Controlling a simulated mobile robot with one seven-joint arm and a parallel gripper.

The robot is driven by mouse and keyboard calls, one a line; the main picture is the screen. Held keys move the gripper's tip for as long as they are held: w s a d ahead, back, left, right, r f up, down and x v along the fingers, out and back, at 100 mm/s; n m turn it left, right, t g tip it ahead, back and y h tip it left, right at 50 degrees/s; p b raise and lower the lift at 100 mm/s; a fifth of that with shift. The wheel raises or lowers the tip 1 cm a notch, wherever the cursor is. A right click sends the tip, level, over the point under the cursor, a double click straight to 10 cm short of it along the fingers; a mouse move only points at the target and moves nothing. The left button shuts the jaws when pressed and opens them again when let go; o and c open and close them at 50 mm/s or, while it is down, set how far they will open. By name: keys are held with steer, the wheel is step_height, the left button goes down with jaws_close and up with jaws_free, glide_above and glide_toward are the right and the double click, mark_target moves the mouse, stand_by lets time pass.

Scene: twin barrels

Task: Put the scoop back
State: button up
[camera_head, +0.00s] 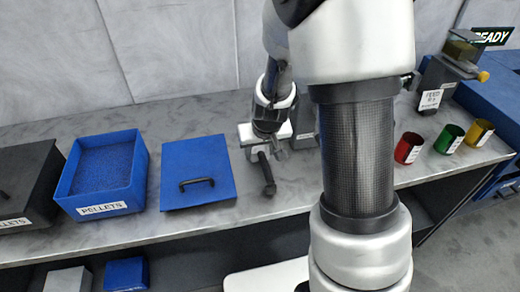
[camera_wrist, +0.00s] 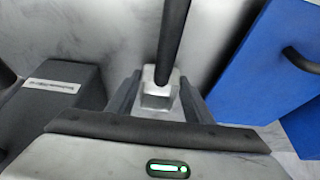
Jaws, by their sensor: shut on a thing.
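My gripper (camera_head: 274,143) is over the bench, to the right of the blue lid. It is shut on the scoop; a pale metal block of the scoop shows between my fingers (camera_wrist: 160,92) in the wrist view. The scoop's black handle (camera_head: 267,178) sticks out toward the front edge of the bench. It also shows in the wrist view (camera_wrist: 173,40), running away from my fingers. The scoop's bowl cannot be made out, and I cannot tell whether the scoop touches the bench. A grey block with a white label (camera_wrist: 60,90) stands beside my gripper.
A blue bin labelled PELLETS (camera_head: 128,196) holds blue pellets. The blue lid (camera_head: 205,160) lies flat beside it. A dark labelled bin (camera_head: 30,190) is at the far left. Red (camera_head: 408,148), green (camera_head: 449,139) and yellow (camera_head: 479,133) cups stand right, near a dispenser-like device (camera_head: 440,85).

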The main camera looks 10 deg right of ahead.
steer(key=shift+f+b, duration=0.6)
steer(key=shift+f, duration=0.05)
steer(key=o, duration=1.3)
steer(key=shift+r, duration=0.1)
steer(key=p+v, duration=0.5)
steer(key=v, duration=1.2)
steer(key=shift+r, duration=0.25)
